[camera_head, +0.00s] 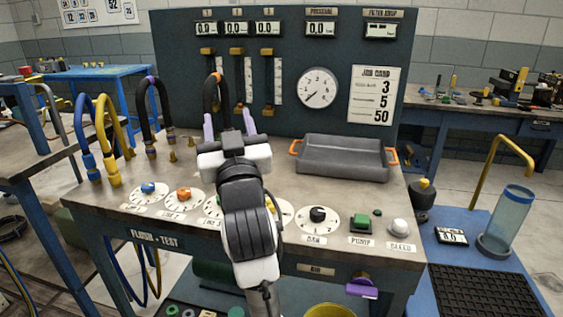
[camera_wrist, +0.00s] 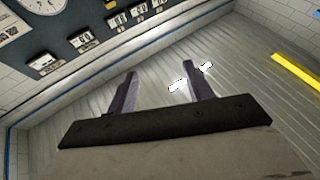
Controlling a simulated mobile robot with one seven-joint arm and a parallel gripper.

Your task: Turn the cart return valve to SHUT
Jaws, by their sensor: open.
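My gripper (camera_head: 229,124) is open and empty above the flow-test bench, with its two purple fingers pointing toward the upright panel. In the wrist view my gripper (camera_wrist: 160,80) has a clear gap between its fingers. A blue cart (camera_head: 467,255) stands on the floor at the right of the bench, away from my gripper. I cannot make out a valve marked return or SHUT on it. A dark round part with a yellow top (camera_head: 422,190) stands at the cart's back left; I cannot tell what it is.
The cart carries a clear cylinder (camera_head: 507,220), a yellow bent pipe (camera_head: 501,150), a small display (camera_head: 451,236) and a black mat (camera_head: 487,291). The bench (camera_head: 283,165) holds several dials, hoses at left and a grey tray (camera_head: 342,158). A purple part (camera_head: 361,289) juts from its front.

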